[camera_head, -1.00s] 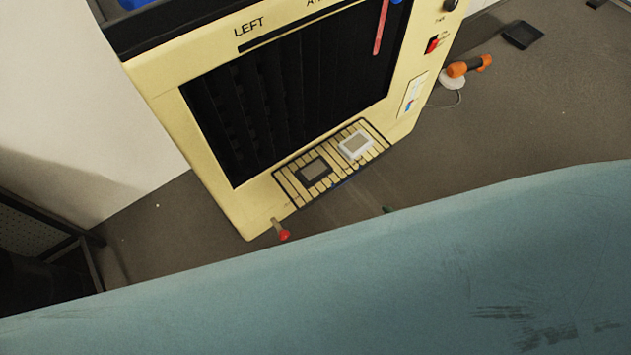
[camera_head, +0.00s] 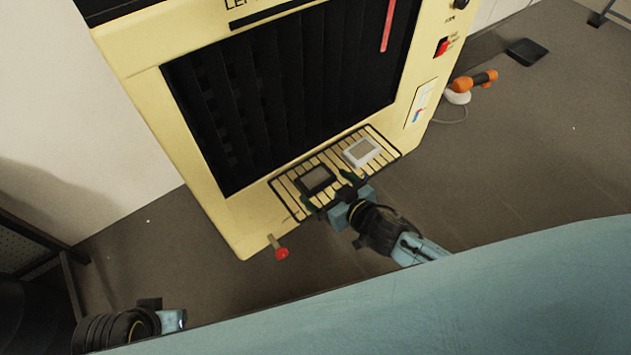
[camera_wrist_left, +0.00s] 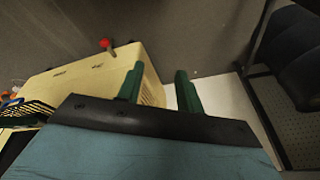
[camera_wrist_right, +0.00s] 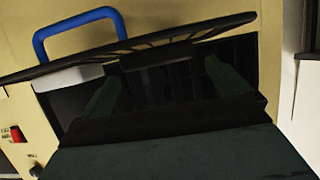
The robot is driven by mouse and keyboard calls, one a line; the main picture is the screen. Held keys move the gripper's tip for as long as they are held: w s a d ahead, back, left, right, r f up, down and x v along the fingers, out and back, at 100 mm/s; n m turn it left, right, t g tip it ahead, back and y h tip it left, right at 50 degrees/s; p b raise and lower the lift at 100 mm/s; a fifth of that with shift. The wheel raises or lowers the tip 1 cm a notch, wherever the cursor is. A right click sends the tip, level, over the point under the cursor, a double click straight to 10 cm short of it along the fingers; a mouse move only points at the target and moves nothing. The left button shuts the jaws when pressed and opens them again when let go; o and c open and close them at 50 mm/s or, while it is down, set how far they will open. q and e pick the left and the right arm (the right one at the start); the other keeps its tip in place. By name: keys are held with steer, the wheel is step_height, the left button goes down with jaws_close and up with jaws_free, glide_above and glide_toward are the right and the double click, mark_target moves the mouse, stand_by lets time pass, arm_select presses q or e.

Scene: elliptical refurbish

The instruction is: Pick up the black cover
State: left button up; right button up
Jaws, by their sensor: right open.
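The black cover (camera_head: 315,179) is a dark flat rectangle lying on a slatted shelf (camera_head: 291,205) at the front of a cream cabinet. My right gripper (camera_head: 331,195) is open at the shelf's front edge, close beside the cover. In the right wrist view, a dark block that looks like the black cover (camera_wrist_right: 155,58) lies beyond and between the open fingers (camera_wrist_right: 163,88). I cannot tell if they touch it. My left gripper shows open and empty in the left wrist view (camera_wrist_left: 158,86). In the head view only its dark wrist shows clearly, low at left.
A white cover (camera_head: 362,152) lies beside the black one on the shelf. A red-tipped lever (camera_head: 281,252) sticks out low on the cabinet (camera_head: 240,225). An orange tool (camera_head: 477,79) and a dark tray (camera_head: 527,52) are at right. Grey floor right of the cabinet is mostly clear.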

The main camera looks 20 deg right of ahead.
mark_target(315, 178)
steer(key=shift+w+a+f+b, duration=0.2)
steer(key=shift+w+f+b, duration=0.1)
steer(key=shift+w, duration=0.35)
steer(key=b+x, duration=0.1)
steer(key=x, duration=0.2)
steer(key=shift+w+b, duration=0.4)
steer(key=shift+w+a, duration=0.15)
steer(key=shift+w, duration=0.1)
arm_select(q)
step_height(315, 178, up, 6)
steer(key=d+t, duration=0.1)
steer(key=d, duration=0.1)
steer(key=shift+w+t+h, duration=0.3)
steer(key=shift+h, duration=0.1)
arm_select(e)
steer(key=c, duration=1)
